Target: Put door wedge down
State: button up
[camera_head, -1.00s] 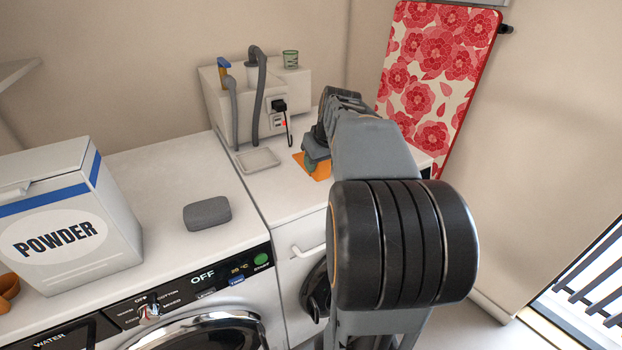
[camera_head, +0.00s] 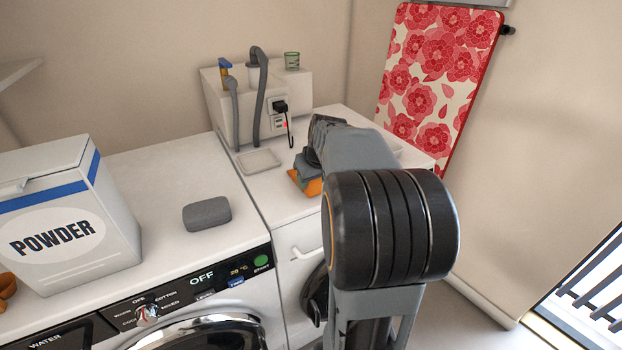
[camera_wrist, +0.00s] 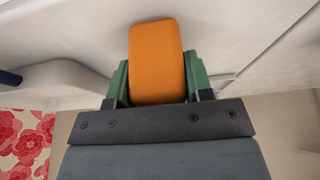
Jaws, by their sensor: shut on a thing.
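The orange door wedge (camera_wrist: 156,62) is in my gripper (camera_wrist: 157,88), between its two green fingers in the wrist view. In the head view the wedge (camera_head: 309,184) shows as an orange patch below my gripper (camera_head: 303,172), over the white top of the right-hand machine (camera_head: 275,188). My arm covers part of the wedge and most of the gripper there. I cannot tell whether the wedge touches the surface.
A shallow white tray (camera_head: 260,161) lies left of the gripper, before a white box (camera_head: 300,92) with grey hoses. A grey block (camera_head: 207,213) and a powder box (camera_head: 62,215) stand on the left machine. A floral ironing board (camera_head: 435,85) hangs at right.

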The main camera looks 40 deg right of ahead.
jog(key=shift+f, duration=0.1)
jog(key=o, duration=0.9)
jog(key=shift+o, duration=0.2)
jog(key=shift+r, duration=0.35)
jog(key=d+p+v, duration=0.1)
jog(key=p+v, duration=0.1)
jog(key=v, duration=0.9)
jog(key=s+a+f, duration=0.3)
jog(key=a+f, duration=0.1)
jog(key=a, duration=0.3)
jog(key=s+a+f+n+g, duration=0.1)
jog(key=s+a+f, duration=0.2)
jog(key=a+f, duration=0.2)
jog(key=s+a+f, duration=0.3)
jog(key=a+f, duration=0.1)
jog(key=a, duration=0.4)
jog(key=shift+a+f+g+y, duration=0.25)
jog(key=shift+a+g+y, duration=0.05)
jog(key=shift+a, duration=0.05)
